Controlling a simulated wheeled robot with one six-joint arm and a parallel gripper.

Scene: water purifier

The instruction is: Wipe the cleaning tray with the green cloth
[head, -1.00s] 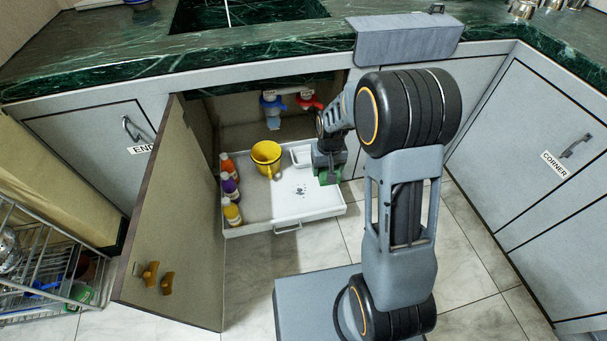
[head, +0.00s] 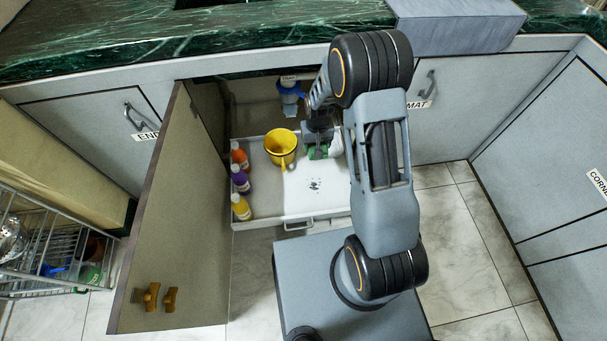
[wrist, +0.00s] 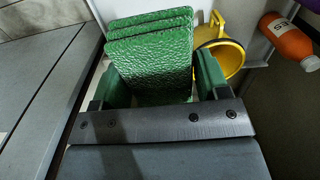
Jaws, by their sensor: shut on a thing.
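The green cloth (wrist: 150,55) is a folded, textured stack between the two fingers of my gripper (wrist: 160,82) in the wrist view. In the head view my gripper (head: 318,140) is low over the back part of the pulled-out cleaning tray (head: 305,206), with a bit of green cloth (head: 319,153) showing under it. I cannot tell whether the cloth touches the tray. The tray's white floor has a cluster of dark spots (head: 314,185) in front of the gripper. My arm hides part of the tray's right side.
An open cabinet door (head: 170,240) stands further left. A blue-topped tap fitting (head: 290,96) hangs behind.

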